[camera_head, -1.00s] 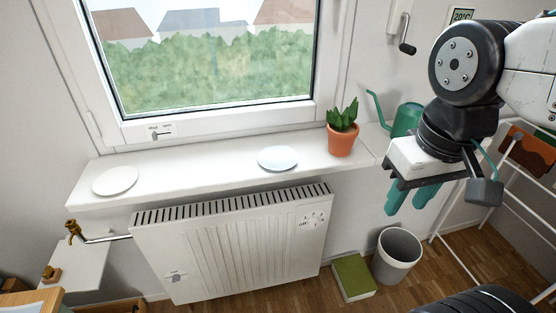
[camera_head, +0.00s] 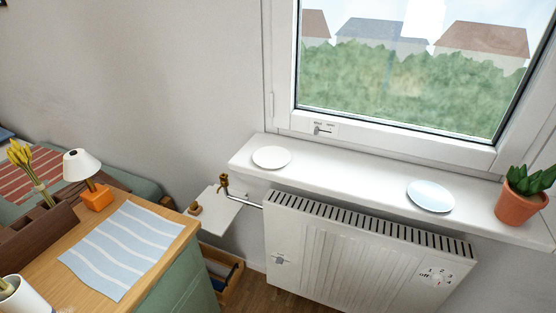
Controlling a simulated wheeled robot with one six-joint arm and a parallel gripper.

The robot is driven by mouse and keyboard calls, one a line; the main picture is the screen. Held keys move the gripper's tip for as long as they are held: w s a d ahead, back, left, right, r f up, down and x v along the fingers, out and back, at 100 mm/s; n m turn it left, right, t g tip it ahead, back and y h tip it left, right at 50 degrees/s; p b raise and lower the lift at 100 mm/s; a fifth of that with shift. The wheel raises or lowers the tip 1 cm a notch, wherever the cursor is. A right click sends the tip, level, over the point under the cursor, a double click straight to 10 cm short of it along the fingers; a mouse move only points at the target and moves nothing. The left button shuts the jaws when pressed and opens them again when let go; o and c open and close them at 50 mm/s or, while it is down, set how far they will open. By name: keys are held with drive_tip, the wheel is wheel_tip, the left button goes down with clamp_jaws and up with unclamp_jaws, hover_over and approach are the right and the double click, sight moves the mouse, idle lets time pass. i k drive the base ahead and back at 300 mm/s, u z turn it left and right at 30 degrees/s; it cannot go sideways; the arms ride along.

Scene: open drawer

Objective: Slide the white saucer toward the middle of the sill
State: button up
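The white saucer (camera_head: 271,157) lies flat near the left end of the white window sill (camera_head: 345,170). A second, pale bluish saucer (camera_head: 430,196) lies flat on the sill further right, left of the potted plant. The two saucers are well apart, with bare sill between them. My gripper is not in the current view.
A potted plant (camera_head: 519,195) stands on the sill at the right. A radiator (camera_head: 355,245) is below the sill, with a small white shelf (camera_head: 213,208) at its left. A wooden desk (camera_head: 165,255) with a lamp (camera_head: 90,180) stands at the lower left.

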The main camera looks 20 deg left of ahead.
sight(269, 158)
drive_tip(key=k, duration=0.6)
drive_tip(key=u, duration=0.5)
drive_tip(key=i, duration=0.75)
drive_tip(key=u, duration=0.65)
drive_tip(key=i, duration=0.85)
drive_tip(key=u, duration=0.05)
